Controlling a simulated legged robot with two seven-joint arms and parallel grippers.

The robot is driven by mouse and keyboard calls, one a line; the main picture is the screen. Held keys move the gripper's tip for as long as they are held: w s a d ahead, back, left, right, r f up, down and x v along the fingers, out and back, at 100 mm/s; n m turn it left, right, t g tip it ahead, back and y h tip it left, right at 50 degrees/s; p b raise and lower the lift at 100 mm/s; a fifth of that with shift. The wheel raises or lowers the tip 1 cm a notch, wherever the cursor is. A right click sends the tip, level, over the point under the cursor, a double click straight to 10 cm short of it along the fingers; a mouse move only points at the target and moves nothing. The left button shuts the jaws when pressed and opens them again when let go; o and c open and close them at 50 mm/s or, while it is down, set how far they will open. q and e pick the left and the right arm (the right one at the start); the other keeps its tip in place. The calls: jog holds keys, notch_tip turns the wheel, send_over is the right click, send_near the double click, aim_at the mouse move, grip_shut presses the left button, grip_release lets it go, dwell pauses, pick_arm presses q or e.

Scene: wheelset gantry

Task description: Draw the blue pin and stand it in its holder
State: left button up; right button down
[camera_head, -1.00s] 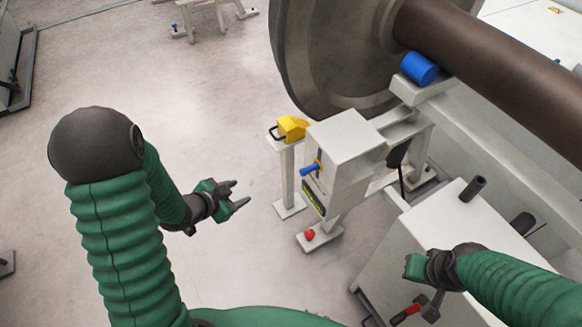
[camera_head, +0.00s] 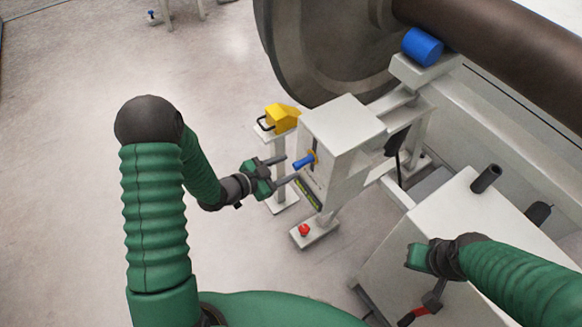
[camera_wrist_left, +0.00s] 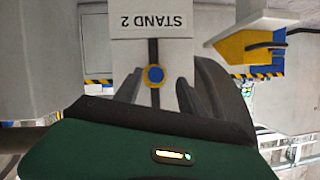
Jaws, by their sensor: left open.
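The blue pin (camera_head: 303,162) sticks out of the front of the white stand head (camera_head: 345,122), with a yellow collar at its base. In the left wrist view the pin (camera_wrist_left: 154,74) shows end-on as a blue disc in a yellow ring, under a "STAND 2" label. My left gripper (camera_head: 291,167) is open, its fingers pointing at the stand on either side of the pin's line, with no grip on it. A dark upright tube (camera_head: 487,178) stands on the white cabinet; I cannot tell whether it is the holder. My right gripper (camera_head: 418,257) hangs over the cabinet; its fingers are unclear.
A yellow block with a dark handle (camera_head: 282,118) sits on a post left of the stand. A red knob (camera_head: 304,230) is on the stand's foot. The large wheel (camera_head: 320,50), axle and blue roller (camera_head: 422,46) are behind.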

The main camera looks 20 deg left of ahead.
aim_at(295, 166)
pick_arm(q)
jog(key=shift+w+d+f, duration=0.2)
jog(key=shift+w+d, duration=0.3)
jog(key=shift+d, duration=0.05)
jog(key=shift+w+d+f, duration=0.2)
jog(key=shift+w+d, duration=0.25)
jog(key=shift+d, duration=0.1)
jog(key=shift+w+d, duration=0.2)
jog(key=shift+d, duration=0.15)
jog(key=shift+a, duration=0.3)
jog(key=shift+c, duration=0.4)
jog(key=shift+a, duration=0.2)
jog(key=c, duration=0.5)
jog(key=shift+d, duration=0.15)
grip_shut()
jog(key=shift+d, duration=0.1)
pick_arm(e)
jog(key=shift+d+f, duration=0.35)
jog(key=shift+d, duration=0.2)
pick_arm(q)
jog(key=shift+s, duration=0.1)
